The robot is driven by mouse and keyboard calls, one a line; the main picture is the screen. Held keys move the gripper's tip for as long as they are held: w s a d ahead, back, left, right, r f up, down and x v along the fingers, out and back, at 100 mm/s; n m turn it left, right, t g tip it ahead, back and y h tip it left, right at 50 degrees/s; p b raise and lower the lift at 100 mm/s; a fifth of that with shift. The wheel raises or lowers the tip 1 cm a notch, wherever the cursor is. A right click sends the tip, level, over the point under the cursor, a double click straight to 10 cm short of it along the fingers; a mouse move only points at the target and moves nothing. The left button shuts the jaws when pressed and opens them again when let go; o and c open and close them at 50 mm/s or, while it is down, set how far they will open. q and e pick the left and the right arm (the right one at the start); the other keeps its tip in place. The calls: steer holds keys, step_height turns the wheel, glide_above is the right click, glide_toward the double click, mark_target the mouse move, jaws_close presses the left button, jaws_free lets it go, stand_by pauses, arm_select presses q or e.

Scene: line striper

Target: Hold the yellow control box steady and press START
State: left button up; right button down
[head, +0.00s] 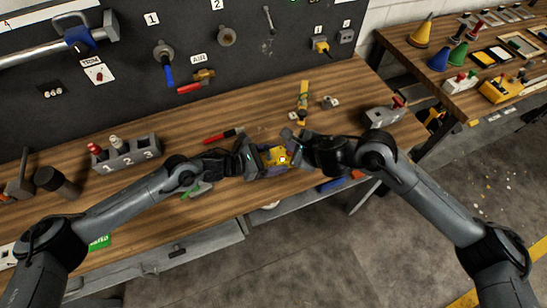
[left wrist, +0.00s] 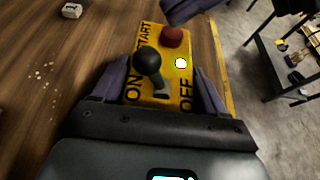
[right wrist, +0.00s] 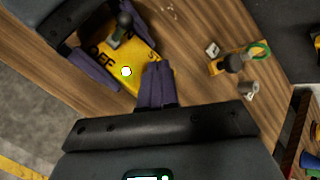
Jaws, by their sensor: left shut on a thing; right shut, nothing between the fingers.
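The yellow control box (head: 279,155) is at the bench's front edge in the head view. My left gripper (head: 262,160) is shut on it, with a finger along each side in the left wrist view. That view shows the box face (left wrist: 160,40) with ON, OFF and START labels, a black-knobbed lever (left wrist: 147,61), a bright lamp (left wrist: 180,63) and a red button (left wrist: 173,37) near START. My right gripper (right wrist: 157,84) is shut and empty. Its fingertips (left wrist: 183,12) are right by the red button; contact is unclear. In the right wrist view they hide the button.
A red marker (head: 222,135) lies behind the box on the wooden bench (head: 140,185). A grey block with a red handle (head: 384,114) is right. Open floor lies beyond the front edge.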

steer(key=shift+r, duration=0.5)
steer(key=shift+r, duration=0.1)
steer(key=shift+r, duration=2.9)
arm_select(q)
steer(key=o, duration=1.5)
